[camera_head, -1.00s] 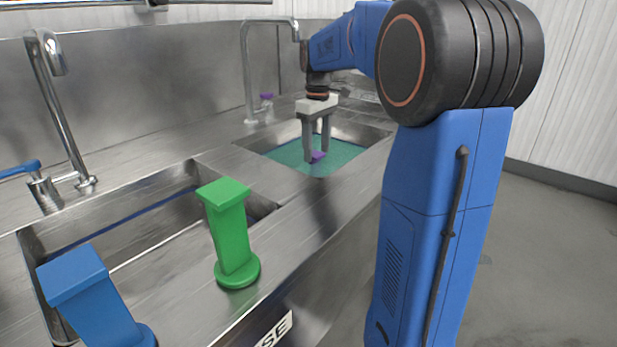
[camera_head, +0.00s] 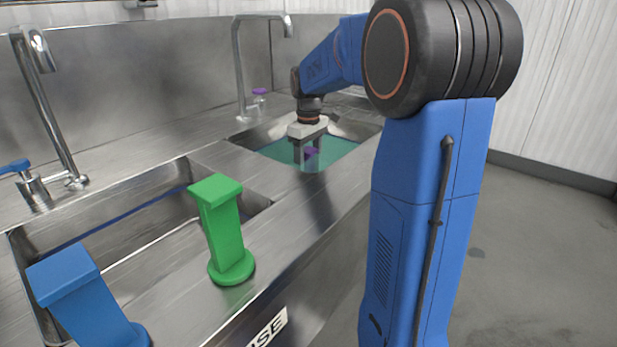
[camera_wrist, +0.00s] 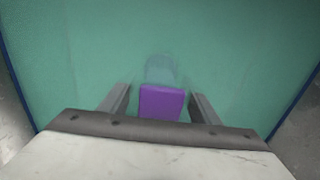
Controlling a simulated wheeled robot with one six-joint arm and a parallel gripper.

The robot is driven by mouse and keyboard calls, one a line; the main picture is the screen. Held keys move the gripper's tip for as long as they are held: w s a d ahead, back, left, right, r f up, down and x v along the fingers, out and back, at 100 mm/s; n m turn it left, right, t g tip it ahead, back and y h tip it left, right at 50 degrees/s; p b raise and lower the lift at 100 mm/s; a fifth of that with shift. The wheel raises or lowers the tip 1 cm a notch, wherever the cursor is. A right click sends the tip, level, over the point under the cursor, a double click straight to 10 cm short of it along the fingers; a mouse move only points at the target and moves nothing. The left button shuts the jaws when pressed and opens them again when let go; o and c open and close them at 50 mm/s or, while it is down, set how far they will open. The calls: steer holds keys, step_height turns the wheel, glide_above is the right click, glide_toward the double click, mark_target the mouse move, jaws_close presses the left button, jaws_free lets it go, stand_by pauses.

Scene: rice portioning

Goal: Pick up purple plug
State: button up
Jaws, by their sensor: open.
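The purple plug (camera_wrist: 161,102) shows between the two fingers of my gripper (camera_wrist: 160,100) in the wrist view, with a gap on each side. A pale, see-through part extends beyond its purple top. In the head view the purple plug (camera_head: 311,152) is partly hidden behind the fingers. My gripper (camera_head: 306,160) points down over the far sink with its fingers apart on either side of the plug. Whether a finger touches it cannot be told.
The far sink (camera_head: 265,133) has a teal-green surface or water inside. The near sink (camera_head: 25,248), a green stand (camera_head: 222,230) and a blue stand (camera_head: 85,295) are at the left front.

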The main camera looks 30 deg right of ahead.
steer(key=c, duration=1.2)
steer(key=shift+c, duration=0.2)
steer(key=shift+r, duration=0.15)
